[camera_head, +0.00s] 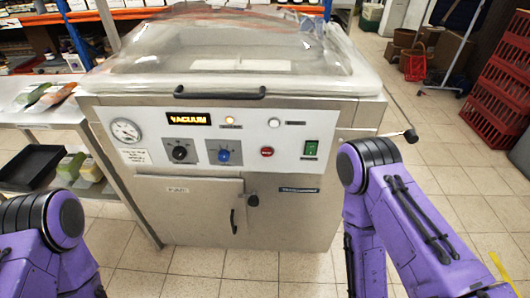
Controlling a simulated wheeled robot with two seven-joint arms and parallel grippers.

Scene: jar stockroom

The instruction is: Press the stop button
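The vacuum machine (230,232) stands straight ahead, with a display reading VACUUM (188,118). A small round red button (267,152), which looks like the stop button, is on the front panel; its lettering is too small to read for sure. It shows unobstructed, with nothing touching it. A purple link of my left arm is at the lower left and one of my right arm is at the lower right. Neither gripper shows in this view, so I cannot see their fingers.
A black knob (180,152), blue knob (223,156) and green switch (311,148) share the panel. A black handle (220,93) sticks out above, below the clear lid (225,45). A side table (45,113) stands left. Red crates (495,95) stand right; tiled floor is open there.

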